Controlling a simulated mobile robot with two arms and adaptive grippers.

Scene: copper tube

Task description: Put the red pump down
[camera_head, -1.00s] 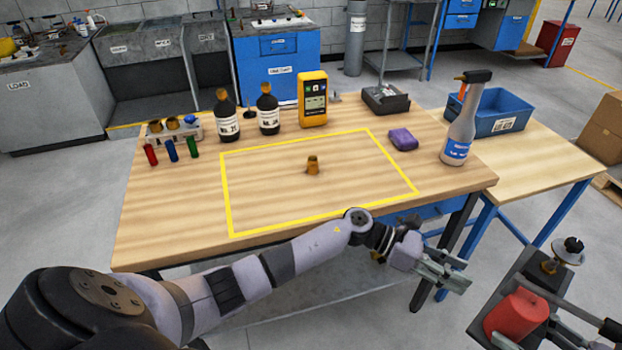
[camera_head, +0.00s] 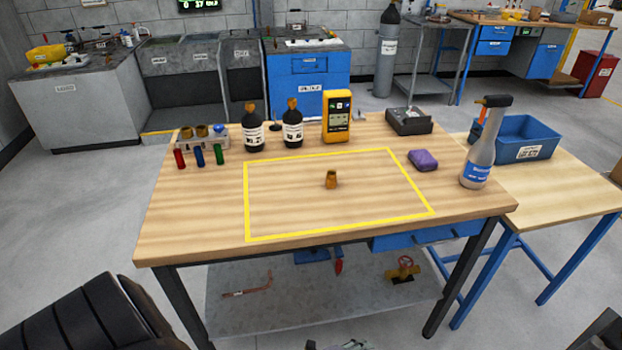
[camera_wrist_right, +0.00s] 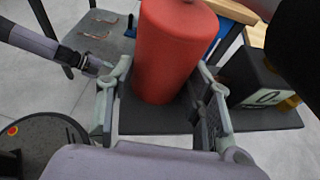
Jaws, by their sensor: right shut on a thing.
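The red pump (camera_wrist_right: 168,62) fills the middle of the right wrist view. It is a red cylinder above a dark flat base, with a dark labelled block (camera_wrist_right: 262,88) at its right that looks joined to the same base. My right gripper (camera_wrist_right: 165,78) is shut on the pump, one finger on each side of the red cylinder. What lies under the base is hidden. My left gripper (camera_wrist_right: 93,66) shows small at the left of the right wrist view; its jaws are unclear. The pump is outside the head view.
The wooden workbench (camera_head: 200,225) has a yellow-outlined area with a small brass fitting (camera_head: 331,180) in it. A lower shelf (camera_head: 330,295) holds a copper piece and a red-handled valve.

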